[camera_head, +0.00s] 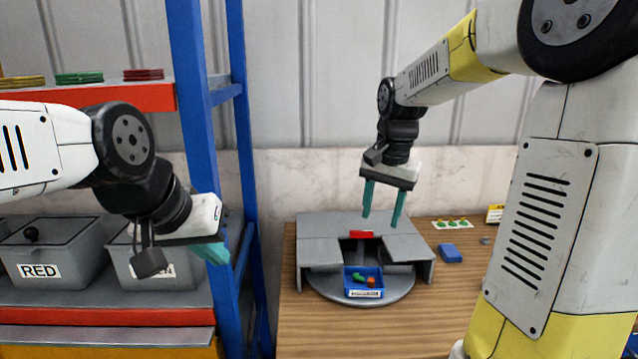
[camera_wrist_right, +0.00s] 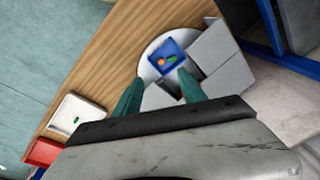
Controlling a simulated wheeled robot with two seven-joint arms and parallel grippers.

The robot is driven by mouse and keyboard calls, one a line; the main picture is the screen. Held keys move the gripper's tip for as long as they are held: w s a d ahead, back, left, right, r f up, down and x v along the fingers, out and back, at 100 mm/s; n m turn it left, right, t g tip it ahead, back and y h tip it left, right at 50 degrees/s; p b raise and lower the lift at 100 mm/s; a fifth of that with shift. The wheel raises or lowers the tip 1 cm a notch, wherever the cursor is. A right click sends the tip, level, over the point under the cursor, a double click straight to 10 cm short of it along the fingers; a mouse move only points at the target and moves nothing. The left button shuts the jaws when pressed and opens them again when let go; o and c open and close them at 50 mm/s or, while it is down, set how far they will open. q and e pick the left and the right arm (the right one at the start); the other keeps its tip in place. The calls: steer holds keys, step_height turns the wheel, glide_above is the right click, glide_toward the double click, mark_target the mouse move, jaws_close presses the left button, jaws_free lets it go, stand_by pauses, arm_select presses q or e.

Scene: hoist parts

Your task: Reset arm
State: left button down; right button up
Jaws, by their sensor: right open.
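My right gripper (camera_head: 383,218) hangs above the grey fixture on the wooden table, with its two teal fingers apart and nothing between them. It also shows in the right wrist view (camera_wrist_right: 160,95), pointing toward the fixture. My left gripper (camera_head: 212,252) is at the left, in front of the shelf's blue post. Its teal fingers are seen edge-on, so I cannot tell how far apart they are. A blue tray (camera_head: 364,293) with green and orange parts sits on the round grey plate (camera_head: 330,291) of the fixture. The tray also shows in the right wrist view (camera_wrist_right: 181,61).
A shelf with a blue post (camera_head: 195,120) stands at the left. It holds grey bins, one labelled RED (camera_head: 40,271). A blue block (camera_head: 450,253) and a card with green pieces (camera_head: 452,223) lie on the table's right side. The table front (camera_head: 370,340) is clear.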

steer(key=s+a+r+n+t, duration=0.1)
steer(key=s+n+t, duration=0.1)
steer(key=s, duration=0.7)
steer(key=s+r+n+t+y, duration=0.1)
steer(key=s+n, duration=0.3)
steer(key=s, duration=0.5)
steer(key=shift+a+r+n+t+y, duration=0.3)
steer(key=shift+a+t, duration=0.1)
steer(key=shift+t, duration=0.3)
